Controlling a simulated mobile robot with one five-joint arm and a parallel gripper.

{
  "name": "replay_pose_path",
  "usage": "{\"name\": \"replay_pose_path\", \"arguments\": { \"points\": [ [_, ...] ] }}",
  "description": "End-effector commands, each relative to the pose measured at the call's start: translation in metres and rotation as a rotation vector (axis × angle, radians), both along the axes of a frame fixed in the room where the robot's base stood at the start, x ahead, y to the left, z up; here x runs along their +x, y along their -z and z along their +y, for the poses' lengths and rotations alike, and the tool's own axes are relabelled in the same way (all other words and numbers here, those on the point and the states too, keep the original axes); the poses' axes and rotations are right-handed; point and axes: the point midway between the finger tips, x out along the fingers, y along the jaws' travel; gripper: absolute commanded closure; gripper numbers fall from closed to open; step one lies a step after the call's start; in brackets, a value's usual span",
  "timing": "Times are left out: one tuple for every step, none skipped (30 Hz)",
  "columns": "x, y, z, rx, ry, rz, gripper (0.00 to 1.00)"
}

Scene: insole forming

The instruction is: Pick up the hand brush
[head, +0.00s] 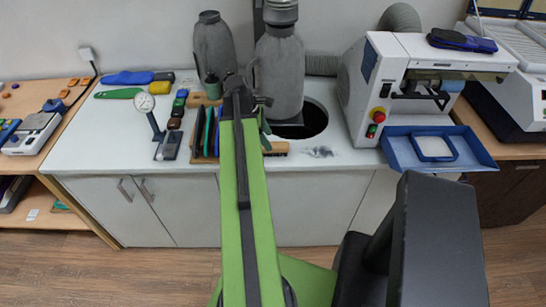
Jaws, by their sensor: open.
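A tan, wood-coloured strip (277,148) lies at the front edge of the white worktop, just right of my arm. It looks like the hand brush, but my arm hides its left part, so I cannot be sure. My gripper (248,92) is at the far end of my green arm, above the worktop and in front of the grey bottle-shaped forms. It is small and dark in this view. It is open, with nothing visibly held, and it is beyond and above the tan strip.
A tool rack (205,140) stands left of my arm, near a dial gauge (145,104). Grey forms (279,75) rise close behind my gripper. A round hole (308,118) lies right. A white machine (385,75) with a blue tray (395,150) stands further right.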

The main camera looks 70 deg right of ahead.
Motion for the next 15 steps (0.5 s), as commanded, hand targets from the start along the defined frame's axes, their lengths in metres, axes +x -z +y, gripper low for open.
{"name": "replay_pose_path", "arguments": {
  "points": [
    [-0.001,0.003,0.0,0.0,0.0,0.0,0.36],
    [-0.001,0.002,0.0,0.0,0.0,0.0,0.36],
    [-0.001,0.002,-0.001,0.0,0.0,0.0,0.36],
    [-0.001,0.002,-0.001,0.0,0.0,0.0,0.36],
    [-0.002,0.004,-0.001,0.0,0.0,0.0,0.36],
    [-0.003,0.008,-0.001,0.0,0.001,0.0,0.36],
    [-0.004,0.011,-0.002,0.0,0.001,0.0,0.36],
    [-0.005,0.016,-0.003,0.0,0.001,0.0,0.36],
    [-0.007,0.023,-0.004,0.0,0.002,0.0,0.36],
    [-0.009,0.028,-0.005,0.0,0.002,0.0,0.36],
    [-0.011,0.033,-0.006,0.0,0.002,0.0,0.36],
    [-0.013,0.04,-0.007,0.001,0.001,0.0,0.36],
    [-0.015,0.045,-0.007,0.001,0.001,0.0,0.36],
    [-0.017,0.049,-0.008,0.001,0.001,0.0,0.36],
    [-0.018,0.052,-0.009,0.0,0.001,0.0,0.36]
  ]
}}
